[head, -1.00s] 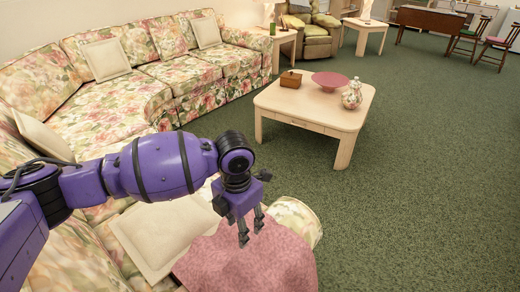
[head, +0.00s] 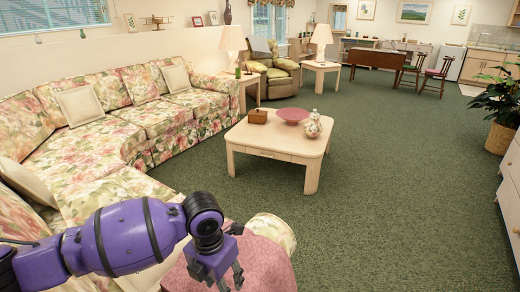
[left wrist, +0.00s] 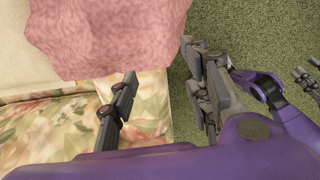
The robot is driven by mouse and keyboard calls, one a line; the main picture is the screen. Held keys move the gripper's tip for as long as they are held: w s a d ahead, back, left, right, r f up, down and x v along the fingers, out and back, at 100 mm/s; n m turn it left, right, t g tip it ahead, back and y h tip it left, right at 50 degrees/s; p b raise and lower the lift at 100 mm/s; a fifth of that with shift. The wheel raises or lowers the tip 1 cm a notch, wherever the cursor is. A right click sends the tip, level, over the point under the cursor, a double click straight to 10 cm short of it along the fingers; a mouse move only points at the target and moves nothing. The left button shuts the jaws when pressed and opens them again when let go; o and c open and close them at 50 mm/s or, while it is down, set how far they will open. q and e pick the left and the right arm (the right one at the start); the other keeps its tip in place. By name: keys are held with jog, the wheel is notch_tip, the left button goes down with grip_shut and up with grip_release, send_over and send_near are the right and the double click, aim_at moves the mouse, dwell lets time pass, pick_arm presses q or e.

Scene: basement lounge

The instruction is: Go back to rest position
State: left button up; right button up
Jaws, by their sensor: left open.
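My left arm comes in from the left in the head view. Its gripper (head: 226,282) points down over the near end of the floral sofa, beside a pink blanket (head: 262,268). In the left wrist view the left gripper (left wrist: 160,65) has its two fingers apart with nothing held between them. The pink blanket (left wrist: 105,35) lies just past the fingertips, draped over the sofa's edge. I cannot tell whether the fingers touch it. My right gripper is not clearly visible in the head view; a dark finger-like part shows at the right edge of the left wrist view.
The floral sofa (head: 140,121) fills the left side. A low wooden coffee table (head: 262,142) stands ahead with a box (head: 257,116), a pink bowl (head: 292,114) and a vase (head: 313,125). Green carpet (head: 400,200) is clear at the right, up to a pale cabinet (head: 512,190).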

pick_arm(q)
jog(key=s+d+f+n+t+h, duration=0.1)
jog(key=s+d+f+n+h, duration=0.2)
jog(key=s+d+f+n, duration=0.45)
jog(key=s+d+f+n+t+h, duration=0.2)
jog(key=s+d+f+n+h, duration=0.15)
jog(key=s+f+n, duration=0.4)
jog(key=s+a+f+n+t+y, duration=0.2)
jog(key=s+a+f+n+y, duration=0.1)
jog(key=s+a+n, duration=0.9)
jog(key=s+a+f+n+t+y, duration=0.2)
jog(key=s+a+f+n+y, duration=0.15)
jog(key=s+a+n, duration=0.8)
jog(key=w+d+r+n+p, duration=0.1)
jog(key=w+r+p, duration=0.3)
jog(key=r+p, duration=0.2)
jog(key=w+d+r+n+t+p, duration=0.1)
jog(key=w+r+n+p, duration=0.1)
jog(key=w+r+p, duration=0.2)
notch_tip(320, 180, up, 3)
jog(key=shift+d+r+p, duration=0.2)
jog(key=shift+d+p, duration=0.1)
jog(key=shift+p, duration=0.8)
pick_arm(e)
jog(key=w+r+t, duration=0.1)
jog(key=w+r, duration=0.3)
jog(key=r, duration=0.8)
jog(key=shift+w+a, duration=0.25)
jog(key=shift+a, duration=0.15)
